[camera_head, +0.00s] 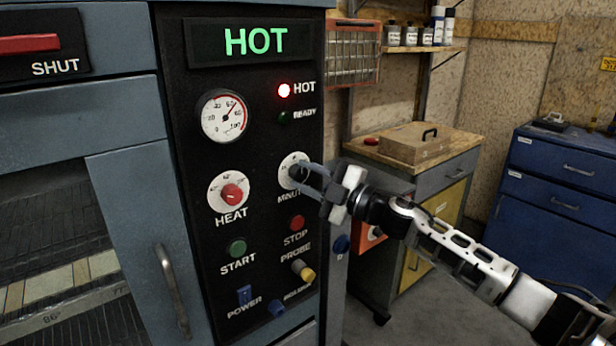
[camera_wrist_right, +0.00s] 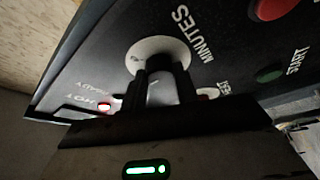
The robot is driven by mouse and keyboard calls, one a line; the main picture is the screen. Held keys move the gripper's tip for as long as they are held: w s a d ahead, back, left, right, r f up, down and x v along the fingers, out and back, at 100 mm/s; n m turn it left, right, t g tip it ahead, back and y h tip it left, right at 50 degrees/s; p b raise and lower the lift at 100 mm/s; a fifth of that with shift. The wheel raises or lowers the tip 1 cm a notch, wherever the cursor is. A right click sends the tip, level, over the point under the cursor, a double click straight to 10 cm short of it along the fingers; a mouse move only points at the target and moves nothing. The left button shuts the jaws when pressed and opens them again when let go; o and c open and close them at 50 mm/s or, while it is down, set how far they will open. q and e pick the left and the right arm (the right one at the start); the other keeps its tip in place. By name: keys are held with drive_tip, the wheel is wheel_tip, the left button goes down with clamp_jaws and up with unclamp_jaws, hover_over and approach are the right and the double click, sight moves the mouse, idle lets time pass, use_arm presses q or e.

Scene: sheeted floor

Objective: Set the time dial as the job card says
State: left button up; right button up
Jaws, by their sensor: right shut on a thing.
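The time dial (camera_head: 292,165), a white disc marked MINUTES, sits on the black control panel (camera_head: 222,164), right of the HEAT dial (camera_head: 233,192). My right gripper (camera_head: 306,177) reaches in from the right and is shut on the knob at the dial's centre. In the right wrist view the dial's white face (camera_wrist_right: 150,52) shows behind the two dark fingers (camera_wrist_right: 160,88). The fingers hide the knob's pointer and part of the scale, so the setting cannot be read. No job card is readable in these views. My left gripper is not in view.
The display (camera_head: 255,41) reads HOT and the red HOT lamp (camera_head: 284,90) is lit. A STOP button (camera_head: 297,223), START button (camera_head: 237,248) and yellow PROBE knob (camera_head: 303,270) sit below the dials. A wooden-topped cabinet (camera_head: 455,150) stands behind my right arm.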

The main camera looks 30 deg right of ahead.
drive_tip(key=o, duration=1)
drive_tip(key=b+v, duration=0.2)
drive_tip(key=v, duration=1.4)
